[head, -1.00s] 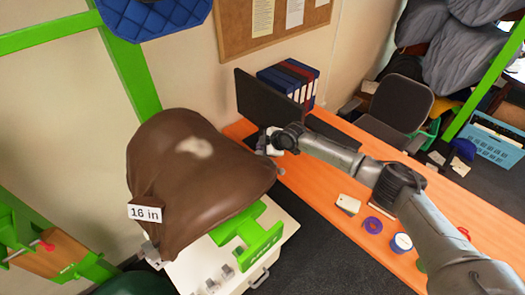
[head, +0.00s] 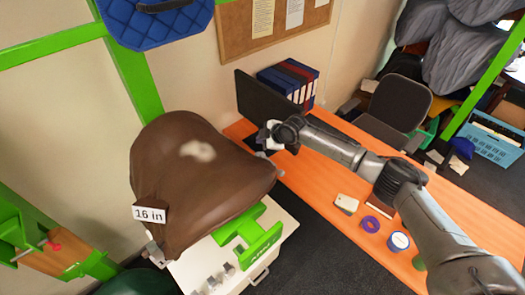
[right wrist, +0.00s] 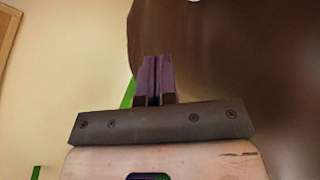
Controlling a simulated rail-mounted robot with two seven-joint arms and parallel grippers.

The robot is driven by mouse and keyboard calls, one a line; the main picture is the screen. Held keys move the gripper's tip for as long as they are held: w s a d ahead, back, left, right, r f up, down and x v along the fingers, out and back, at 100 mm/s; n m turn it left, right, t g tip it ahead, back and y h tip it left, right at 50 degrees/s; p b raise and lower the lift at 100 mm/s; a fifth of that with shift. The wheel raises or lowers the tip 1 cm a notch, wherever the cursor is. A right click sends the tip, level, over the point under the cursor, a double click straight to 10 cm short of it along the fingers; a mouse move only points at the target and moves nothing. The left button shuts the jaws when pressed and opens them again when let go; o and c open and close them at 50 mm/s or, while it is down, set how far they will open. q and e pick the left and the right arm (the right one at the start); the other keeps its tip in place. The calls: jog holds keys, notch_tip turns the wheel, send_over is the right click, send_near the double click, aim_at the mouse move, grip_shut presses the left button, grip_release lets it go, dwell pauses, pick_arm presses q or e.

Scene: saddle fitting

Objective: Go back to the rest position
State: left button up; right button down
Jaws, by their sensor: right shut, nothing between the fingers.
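My right gripper (head: 264,148) shows in the head view just right of the brown saddle (head: 190,220). Its fingers are shut together and empty. In the right wrist view the closed fingertips (right wrist: 156,66) point toward the saddle's brown surface (right wrist: 240,60), which fills the upper right. Whether they touch it I cannot tell. The saddle rests on a white cabinet with a green bracket (head: 258,243), and a tag reading "16 in" (head: 150,214) hangs on it. My left gripper is not in view.
An orange desk (head: 330,180) lies under my right arm, with a monitor (head: 262,105), binders (head: 290,82), a purple ring (head: 369,224) and a blue-and-white tub (head: 398,242). An office chair (head: 400,105) stands behind. A green post (head: 130,75) rises behind the saddle.

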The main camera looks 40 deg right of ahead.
jog(key=shift+r, duration=0.5)
